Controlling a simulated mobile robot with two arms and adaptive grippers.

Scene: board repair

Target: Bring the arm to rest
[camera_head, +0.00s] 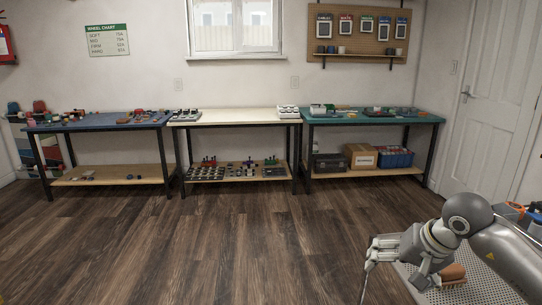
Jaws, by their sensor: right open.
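My right gripper (369,268) is in the lower right of the head view, at the end of my grey arm. It points down and to the left, over the floor beside a perforated metal surface (480,292). I see nothing between its fingers, and it is open. My left gripper and left arm are not in view.
A blue-topped bench (100,124), a white-topped bench (235,117) and a green-topped bench (375,118) stand along the far wall with small parts on them. A brush-like brown item (453,272) lies on the perforated surface. The wooden floor (200,245) is clear.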

